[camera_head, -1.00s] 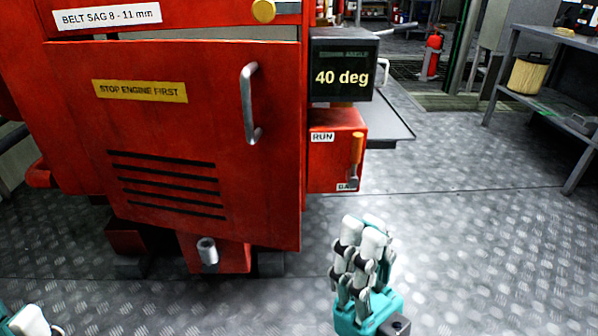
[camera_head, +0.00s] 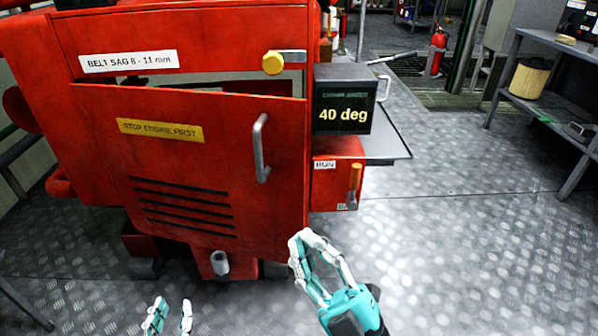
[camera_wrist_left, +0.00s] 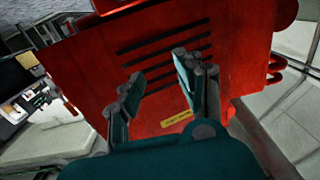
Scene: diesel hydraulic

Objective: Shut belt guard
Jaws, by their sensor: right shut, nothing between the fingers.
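The red belt guard (camera_head: 220,170) is a hinged panel with a yellow "STOP ENGINE FIRST" label, louvre slots and a grey handle (camera_head: 261,148). It stands ajar; a dark gap (camera_head: 190,86) shows above its top edge. A display (camera_head: 343,105) beside it reads 40 deg. My right gripper (camera_head: 302,240) is shut and empty, near the guard's lower right corner; I cannot tell if it touches. My left gripper (camera_head: 169,304) is open and empty below the guard. In the left wrist view its spread fingers (camera_wrist_left: 158,78) are in front of the guard's slotted face (camera_wrist_left: 232,40).
A yellow knob (camera_head: 272,63) with a metal bar sits on the frame above the gap. A red RUN lever box (camera_head: 335,182) is right of the guard. A shelf bench (camera_head: 560,85) stands far right. The floor at right is clear.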

